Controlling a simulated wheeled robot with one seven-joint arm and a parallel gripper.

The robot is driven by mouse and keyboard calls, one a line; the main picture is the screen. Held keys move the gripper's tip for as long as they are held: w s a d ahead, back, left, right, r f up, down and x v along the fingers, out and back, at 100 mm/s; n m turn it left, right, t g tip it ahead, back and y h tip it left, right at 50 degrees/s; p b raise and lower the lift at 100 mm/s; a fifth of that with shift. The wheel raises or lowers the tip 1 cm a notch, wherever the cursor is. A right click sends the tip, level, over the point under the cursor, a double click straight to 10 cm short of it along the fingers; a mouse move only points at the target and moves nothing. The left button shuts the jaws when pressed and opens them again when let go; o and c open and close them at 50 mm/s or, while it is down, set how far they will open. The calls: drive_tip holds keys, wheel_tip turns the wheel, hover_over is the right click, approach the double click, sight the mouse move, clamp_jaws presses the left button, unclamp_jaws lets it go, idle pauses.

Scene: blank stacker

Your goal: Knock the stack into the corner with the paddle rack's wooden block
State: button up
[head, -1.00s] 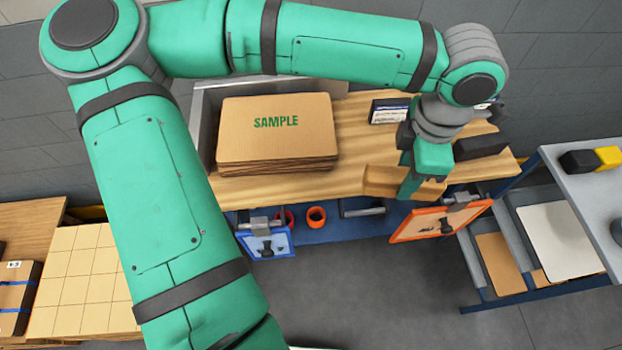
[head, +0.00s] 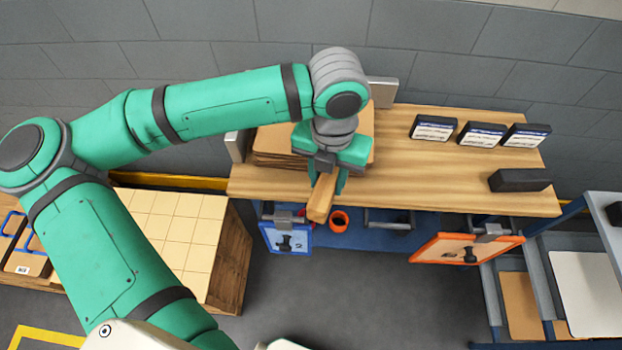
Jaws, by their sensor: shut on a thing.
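My gripper (head: 330,160) is shut on the wooden block (head: 321,200), a long light-brown bar, and holds it at the table's front edge. The stack (head: 278,142) of brown cardboard sheets lies at the left of the wooden table, right behind my gripper. My gripper and arm hide much of the stack, including its printed top. I cannot tell whether the block touches the stack. Grey metal corner plates show at the left (head: 236,146) and at the back (head: 382,92). A blue paddle (head: 287,237) and an orange paddle (head: 466,248) hang below the table's front.
Three small labelled boxes (head: 433,128) stand at the back right of the table (head: 430,185). A black block (head: 520,180) lies near its right end. The table's middle is clear. A tiled pallet load (head: 180,225) stands at the left, a grey shelf unit (head: 595,290) at the right.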

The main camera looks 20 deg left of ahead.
drive_tip(key=s+a+f+n, duration=0.1)
drive_tip(key=a+f+n, duration=0.2)
drive_tip(key=f, duration=0.3)
drive_tip(key=shift+a+f, duration=0.25)
drive_tip(key=shift+f, duration=0.1)
drive_tip(key=shift+w+a, duration=0.3)
drive_tip(key=shift+w, duration=0.65)
idle(0.5)
drive_tip(key=shift+w+a, duration=0.1)
drive_tip(key=shift+w, duration=0.2)
drive_tip(key=shift+w+a, duration=0.2)
drive_tip(key=shift+w, duration=0.55)
drive_tip(key=shift+w+a, duration=0.1)
drive_tip(key=shift+w, duration=0.2)
drive_tip(key=shift+s, duration=0.15)
drive_tip(key=shift+s+d, duration=0.3)
drive_tip(key=shift+s, duration=0.6)
